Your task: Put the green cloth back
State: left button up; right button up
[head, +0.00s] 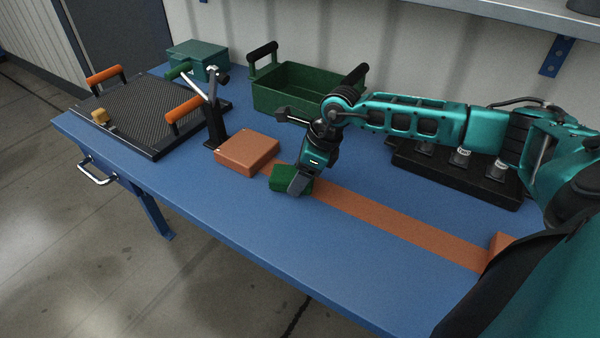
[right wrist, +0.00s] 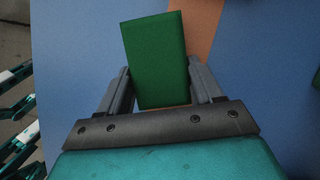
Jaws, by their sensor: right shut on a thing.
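The green cloth (head: 283,178) is a small folded green block over the front edge of the orange strip on the blue table. My right gripper (head: 301,186) points down and is shut on it. In the right wrist view the green cloth (right wrist: 157,60) stands out between the two grey fingers of my right gripper (right wrist: 161,92), slightly tilted. Whether it touches the table is hard to tell. My left gripper is not in the head view.
An orange block (head: 247,152) lies just left of the cloth. The orange strip (head: 400,225) runs right across the blue table (head: 330,255). A green crate (head: 290,90), a dark mesh tray (head: 145,108) and a black rack (head: 455,178) stand farther back. The table front is clear.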

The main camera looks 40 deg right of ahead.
jog(key=o, duration=1)
jog(key=shift+f, duration=0.1)
pick_arm(q)
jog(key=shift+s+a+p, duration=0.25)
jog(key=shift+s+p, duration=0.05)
jog(key=shift+p, duration=0.4)
pick_arm(e)
jog(key=shift+a+v, duration=0.15)
jog(key=shift+v, duration=3.05)
jog(key=shift+a+v, duration=0.15)
jog(key=shift+v, duration=3.05)
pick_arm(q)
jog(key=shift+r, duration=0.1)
